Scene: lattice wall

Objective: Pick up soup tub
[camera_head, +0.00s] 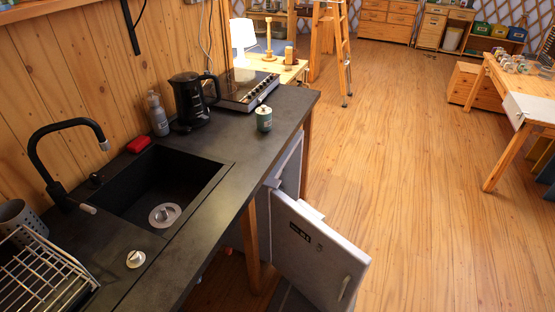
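A small green tub with a pale lid (264,118) stands upright on the dark counter (226,137), near its front edge and to the right of the black kettle. It is the thing that most looks like the soup tub, but its label is too small to read. Nothing is touching it from above. Neither of my grippers shows in the head view.
The black kettle (188,101), a grey bottle (158,114) and a hob (245,90) stand behind the tub. A sink (160,186) and black tap (68,135) lie left. A white fridge door (310,250) hangs open below the counter. The wooden floor (420,160) is clear.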

